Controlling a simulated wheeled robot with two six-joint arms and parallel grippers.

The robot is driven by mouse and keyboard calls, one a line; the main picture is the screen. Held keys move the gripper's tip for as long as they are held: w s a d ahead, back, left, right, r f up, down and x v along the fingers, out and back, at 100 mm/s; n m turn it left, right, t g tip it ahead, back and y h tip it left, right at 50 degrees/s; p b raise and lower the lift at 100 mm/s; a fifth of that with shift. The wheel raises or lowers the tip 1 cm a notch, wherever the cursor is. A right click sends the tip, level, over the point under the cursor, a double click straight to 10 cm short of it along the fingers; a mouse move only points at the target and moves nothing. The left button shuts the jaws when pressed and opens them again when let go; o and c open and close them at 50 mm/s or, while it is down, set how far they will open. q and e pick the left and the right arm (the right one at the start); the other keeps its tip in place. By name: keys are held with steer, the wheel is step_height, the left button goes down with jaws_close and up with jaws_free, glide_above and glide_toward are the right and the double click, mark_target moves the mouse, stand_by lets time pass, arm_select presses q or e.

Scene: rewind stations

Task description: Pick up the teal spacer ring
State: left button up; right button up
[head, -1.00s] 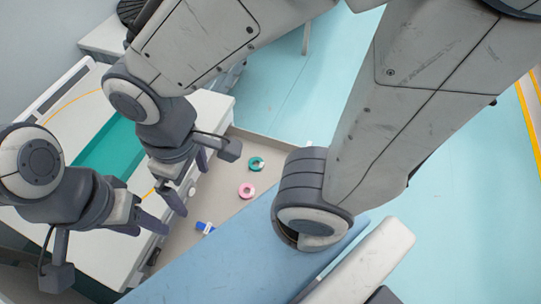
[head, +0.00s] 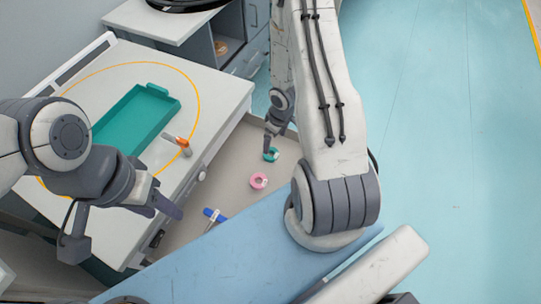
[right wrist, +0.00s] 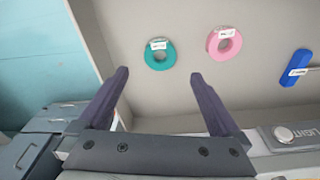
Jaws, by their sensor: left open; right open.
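The teal spacer ring (head: 271,154) lies on the beige surface, beside the white table and beyond the pink ring. In the right wrist view the teal ring (right wrist: 160,55) has a white tag and lies ahead of the spread fingers, between their lines and apart from them. My right gripper (right wrist: 158,88) is open and empty; in the head view it (head: 270,140) appears small, right by the teal ring and partly seen edge-on. My left gripper (head: 165,208) is open and empty near the front edge of the white table.
A pink ring (head: 258,180) and a blue item (head: 214,215) lie near the teal ring; the pink ring (right wrist: 224,43) is close on its right in the wrist view. A teal tray (head: 137,118) and an orange-and-grey item (head: 178,143) are on the white table (head: 222,92).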

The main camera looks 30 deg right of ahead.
mark_target(270, 156)
steer(key=f, duration=0.2)
steer(key=f+b, duration=0.1)
steer(key=f, duration=0.1)
steer(key=shift+w+a, duration=0.1)
steer(key=shift+w, duration=0.1)
steer(key=shift+w+a+f+b, duration=0.15)
steer(key=shift+f+b, duration=0.2)
steer(key=shift+f, duration=0.5)
steer(key=shift+w+d+f+b, duration=0.15)
steer(key=shift+f+b, duration=0.2)
steer(key=shift+f, duration=0.5)
steer(key=shift+w+a+f+b, duration=0.15)
steer(key=shift+f+b, duration=0.2)
steer(key=shift+f, duration=0.5)
arm_select(q)
step_height(270, 156, down, 4)
arm_select(e)
steer(key=shift+r, duration=0.1)
steer(key=c, duration=1.3)
